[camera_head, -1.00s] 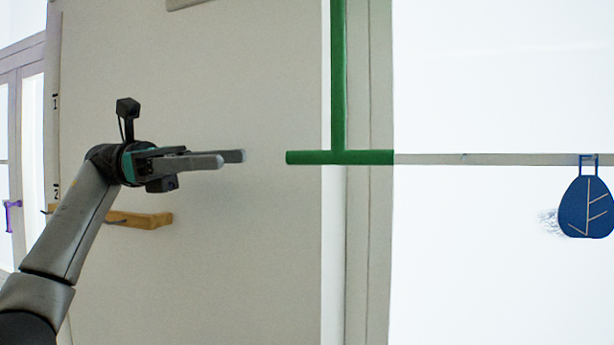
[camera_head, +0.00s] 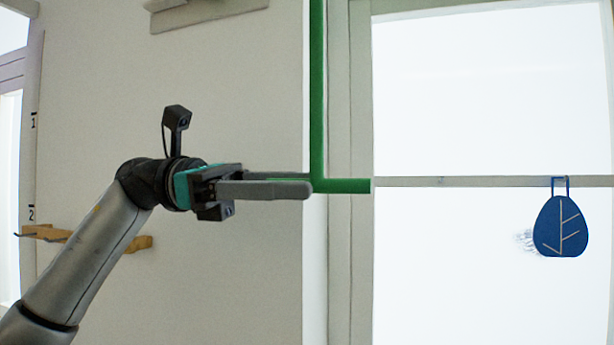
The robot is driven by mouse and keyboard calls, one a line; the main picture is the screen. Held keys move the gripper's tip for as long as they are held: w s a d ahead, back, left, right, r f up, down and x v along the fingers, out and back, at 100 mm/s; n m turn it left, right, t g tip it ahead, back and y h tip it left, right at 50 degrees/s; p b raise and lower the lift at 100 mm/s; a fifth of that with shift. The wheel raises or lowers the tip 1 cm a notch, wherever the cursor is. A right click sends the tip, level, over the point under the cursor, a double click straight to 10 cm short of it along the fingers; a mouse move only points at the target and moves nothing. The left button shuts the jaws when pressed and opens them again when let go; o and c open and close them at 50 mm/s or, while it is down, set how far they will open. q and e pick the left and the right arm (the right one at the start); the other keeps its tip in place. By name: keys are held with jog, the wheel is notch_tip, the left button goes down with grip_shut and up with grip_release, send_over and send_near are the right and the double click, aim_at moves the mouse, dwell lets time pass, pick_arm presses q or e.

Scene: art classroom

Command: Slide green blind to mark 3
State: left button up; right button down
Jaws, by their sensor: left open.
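The green blind piece shows as a thin upright green bar (camera_head: 317,80) joined to a short level green bar (camera_head: 345,186) at its foot. My left gripper (camera_head: 308,183) comes in from the left and is open, with its fingers pointing right. Its near finger overlaps the left part of the level bar in the picture and hides some of it. I cannot tell whether the fingers touch the bar. Marks 1 (camera_head: 33,121) and 2 (camera_head: 31,212) are on a strip at the far left. Mark 3 is not seen. My right gripper is not in view.
A bright window (camera_head: 480,90) with a level crossbar (camera_head: 440,182) fills the right. A blue leaf-patterned tag (camera_head: 561,226) hangs from the crossbar. A wooden rack (camera_head: 60,233) is on the wall behind my arm. A pale ledge (camera_head: 205,12) is at the top.

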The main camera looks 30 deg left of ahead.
pick_arm(q)
jog(key=shift+x, duration=0.9)
jog(key=shift+c, duration=0.2)
grip_shut()
dwell(0.7)
